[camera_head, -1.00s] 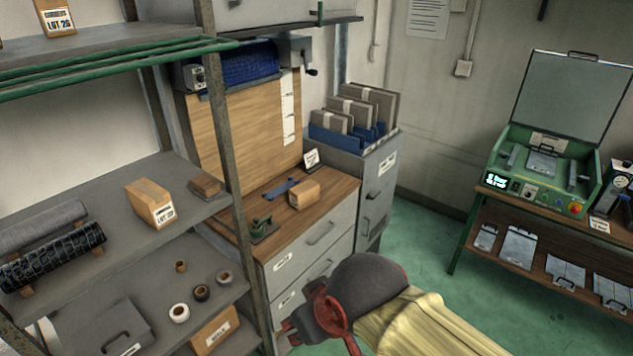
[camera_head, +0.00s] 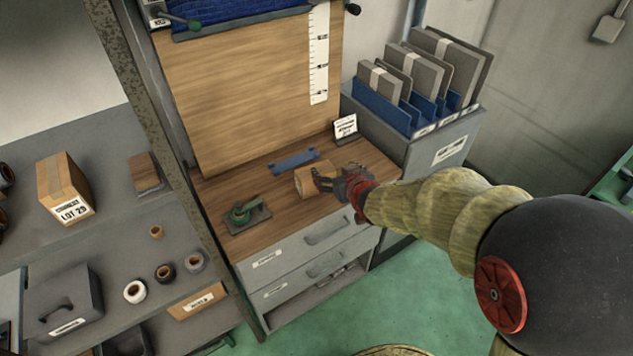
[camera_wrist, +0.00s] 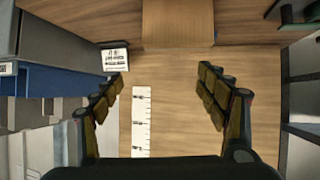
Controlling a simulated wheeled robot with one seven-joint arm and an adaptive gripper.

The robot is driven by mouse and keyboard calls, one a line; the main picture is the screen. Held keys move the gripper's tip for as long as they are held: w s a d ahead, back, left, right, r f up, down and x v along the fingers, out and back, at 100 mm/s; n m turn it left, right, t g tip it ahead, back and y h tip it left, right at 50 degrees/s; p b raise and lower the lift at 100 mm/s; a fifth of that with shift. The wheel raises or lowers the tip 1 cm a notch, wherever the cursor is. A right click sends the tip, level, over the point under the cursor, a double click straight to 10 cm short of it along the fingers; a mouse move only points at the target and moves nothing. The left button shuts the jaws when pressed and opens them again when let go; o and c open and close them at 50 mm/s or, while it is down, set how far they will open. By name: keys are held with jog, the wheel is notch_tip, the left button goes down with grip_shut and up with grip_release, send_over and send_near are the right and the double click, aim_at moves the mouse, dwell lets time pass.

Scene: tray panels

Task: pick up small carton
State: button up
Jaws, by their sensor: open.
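The small carton (camera_head: 308,177) is a brown box on the wooden worktop of the drawer cabinet. My gripper (camera_head: 326,181) is at its right side in the head view and covers part of it; whether they touch cannot be told there. In the wrist view the carton (camera_wrist: 178,22) shows at the top edge, partly cut off, beyond the fingertips. My gripper (camera_wrist: 163,76) is open there, with its two fingers apart and nothing between them.
A green tool (camera_head: 244,213) stands left of the carton, and a blue strip (camera_head: 294,161) lies behind it. A small sign (camera_head: 345,127) stands at the back right. The wooden backboard (camera_head: 245,95) rises behind. Shelves with a larger carton (camera_head: 63,190) are at left.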

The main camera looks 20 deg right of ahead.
jog(key=o, duration=0.4)
jog(key=shift+n+t+y, duration=0.3)
jog(key=shift+t+y, duration=0.3)
jog(key=shift+y, duration=0.2)
jog(key=f, duration=0.1)
jog(key=w+a+f, duration=0.1)
jog(key=f, duration=0.1)
jog(key=a+f, duration=0.1)
jog(key=f, duration=0.1)
jog(key=shift+w+f, duration=0.25)
jog(key=shift+w, duration=0.15)
jog(key=shift+o, duration=0.5)
jog(key=shift+w+f+b, duration=0.25)
jog(key=shift+w+b, duration=0.05)
jog(key=shift+o, duration=0.5)
jog(key=b+x, duration=0.1)
jog(key=x, duration=0.4)
jog(key=shift+a, duration=0.15)
jog(key=b+x, duration=0.2)
jog(key=x, duration=0.3)
jog(key=shift+w+a, duration=0.15)
jog(key=shift+w, duration=0.5)
